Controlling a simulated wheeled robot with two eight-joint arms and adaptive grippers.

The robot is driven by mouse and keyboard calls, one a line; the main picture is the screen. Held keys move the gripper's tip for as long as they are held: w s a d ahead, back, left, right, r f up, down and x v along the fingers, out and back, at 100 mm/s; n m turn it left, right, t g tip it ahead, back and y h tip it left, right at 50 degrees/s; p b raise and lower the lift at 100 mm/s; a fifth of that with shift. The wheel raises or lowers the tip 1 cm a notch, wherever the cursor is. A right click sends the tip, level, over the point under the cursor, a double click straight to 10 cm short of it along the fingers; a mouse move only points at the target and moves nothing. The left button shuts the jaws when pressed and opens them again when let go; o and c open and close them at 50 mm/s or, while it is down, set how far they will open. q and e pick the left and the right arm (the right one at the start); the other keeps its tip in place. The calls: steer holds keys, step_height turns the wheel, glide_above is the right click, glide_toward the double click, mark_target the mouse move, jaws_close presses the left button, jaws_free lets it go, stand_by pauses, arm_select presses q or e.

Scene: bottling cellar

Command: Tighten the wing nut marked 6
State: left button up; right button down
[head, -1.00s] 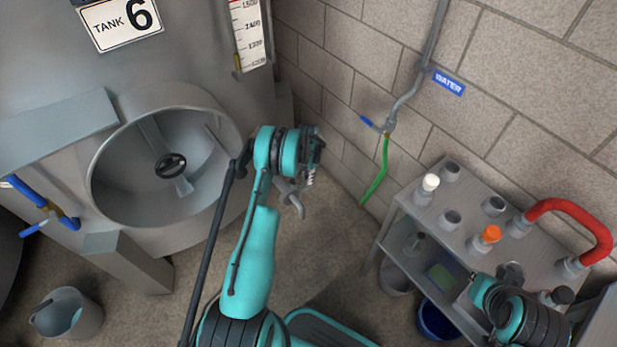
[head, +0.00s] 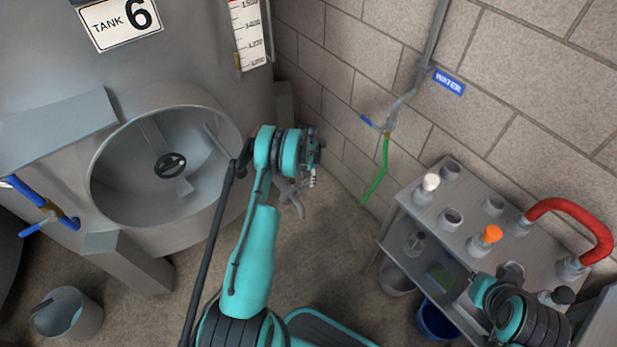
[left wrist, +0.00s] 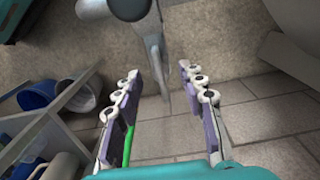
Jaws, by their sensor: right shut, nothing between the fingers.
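The tank 6 plate (head: 121,22) is above a round hatch (head: 105,190). A dark handwheel (head: 170,165) sits on a bar across the hatch; I see no 6 on it. My left gripper (head: 313,165) is right of the hatch, apart from the wheel. In the left wrist view it (left wrist: 160,85) is open and empty. A grey fitting with curved arms (head: 292,198) is just below it; in the left wrist view a grey lever (left wrist: 157,55) shows beyond and between the fingers. My right gripper (head: 484,292) is by the shelf at lower right, its fingertips not clear.
A metal shelf (head: 462,217) at the right holds several fittings and a red hose (head: 575,210). A blue bucket (head: 437,322) stands beneath. A grey bucket (head: 68,315) is at lower left. A blue-handled valve (head: 45,215) juts out left of the hatch.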

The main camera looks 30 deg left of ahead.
arm_select(q)
steer(key=shift+r, duration=0.1)
step_height(320, 180, up, 12)
stand_by(0.5)
step_height(320, 180, up, 12)
steer(key=f+t, duration=0.1)
glide_above(309, 179)
steer(key=s+d, duration=0.2)
steer(key=d, duration=0.3)
steer(key=s+d+r+n+t, duration=0.1)
steer(key=s+d+r, duration=0.25)
steer(key=r, duration=0.25)
steer(key=s+d+r+n+t, duration=0.1)
steer(key=s+d+r, duration=0.25)
steer(key=r, duration=0.25)
steer(key=s+d+r+n+t, duration=0.1)
steer(key=s+d, duration=0.3)
steer(key=s, duration=0.5)
steer(key=s+d+r+n+t, duration=0.1)
steer(key=s+d+t, duration=0.2)
steer(key=s, duration=0.7)
steer(key=shift+s+d+r+n, duration=0.25)
steer(key=shift+d+r+n, duration=0.1)
steer(key=shift+d, duration=0.6)
